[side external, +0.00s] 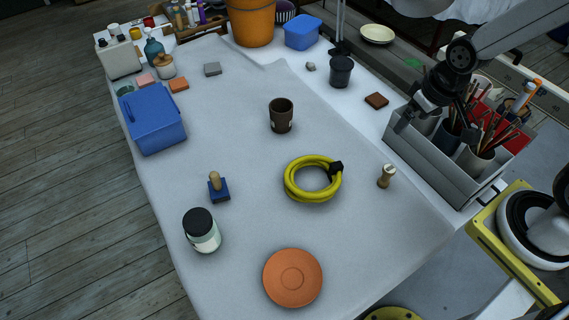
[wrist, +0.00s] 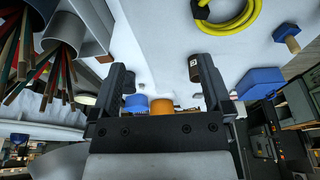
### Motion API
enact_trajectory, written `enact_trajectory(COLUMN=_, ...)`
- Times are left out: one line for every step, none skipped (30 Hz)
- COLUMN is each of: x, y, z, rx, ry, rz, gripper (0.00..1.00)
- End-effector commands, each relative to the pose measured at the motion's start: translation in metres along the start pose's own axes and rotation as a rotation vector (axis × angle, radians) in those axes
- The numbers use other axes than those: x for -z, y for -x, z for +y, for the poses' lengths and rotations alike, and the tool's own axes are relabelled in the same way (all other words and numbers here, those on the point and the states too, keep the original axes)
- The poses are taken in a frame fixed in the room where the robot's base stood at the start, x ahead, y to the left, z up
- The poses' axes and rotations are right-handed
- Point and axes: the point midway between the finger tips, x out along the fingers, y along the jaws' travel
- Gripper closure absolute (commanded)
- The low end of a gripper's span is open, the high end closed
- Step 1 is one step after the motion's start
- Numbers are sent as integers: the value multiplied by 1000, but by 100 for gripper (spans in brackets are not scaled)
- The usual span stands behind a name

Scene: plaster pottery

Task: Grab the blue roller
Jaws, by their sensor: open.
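The one small blue tool that may be the blue roller (side external: 219,192) has a blue block base and an upright wooden handle. It stands on the cloth left of centre in the side view, and shows at the upper right of the wrist view (wrist: 287,37). I cannot make out a roller drum on it. My gripper (side external: 412,113) is at the right, by the grey tool caddy, far across the table from the blue tool. In the wrist view its two fingers (wrist: 162,65) are wide apart with nothing between them.
The grey caddy (side external: 425,158) with brushes is close to my gripper. A yellow coil (side external: 290,184), brown cup (side external: 281,122) and small wooden piece (side external: 385,178) stand mid-table. A dark-lidded jar (side external: 203,238) is near the blue tool. An orange plate (side external: 275,290) lies in front.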

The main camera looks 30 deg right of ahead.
Motion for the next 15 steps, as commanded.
enact_trajectory(x=0, y=0, z=0, rx=0, ry=0, rz=0, gripper=0)
enact_trajectory(x=0, y=0, z=0, rx=0, ry=0, rz=0, gripper=0)
enact_trajectory(x=0, y=0, z=0, rx=1, ry=-2, rz=-1, gripper=0)
enact_trajectory(x=1, y=0, z=0, rx=2, ry=-4, rz=-2, gripper=0)
enact_trajectory(x=1, y=-1, z=-1, rx=3, ry=-8, rz=-4, gripper=0)
enact_trajectory(x=2, y=-1, z=-2, rx=7, ry=-16, rz=-7, gripper=0)
enact_trajectory(x=3, y=-2, z=-3, rx=10, ry=-24, rz=-11, gripper=0)
enact_trajectory(x=3, y=-3, z=-4, rx=13, ry=-33, rz=-16, gripper=0)
enact_trajectory(x=5, y=-5, z=-6, rx=20, ry=-51, rz=-26, gripper=0)
enact_trajectory(x=6, y=-7, z=-8, rx=26, ry=-65, rz=-33, gripper=0)
enact_trajectory(x=8, y=-8, z=-10, rx=34, ry=-83, rz=-41, gripper=0)
enact_trajectory(x=10, y=-11, z=-13, rx=44, ry=-110, rz=-57, gripper=0)
enact_trajectory(x=12, y=-13, z=-16, rx=53, ry=-133, rz=-68, gripper=0)
enact_trajectory(x=14, y=-16, z=-20, rx=63, ry=-159, rz=-81, gripper=0)
enact_trajectory(x=18, y=-20, z=-24, rx=78, ry=-196, rz=-101, gripper=0)
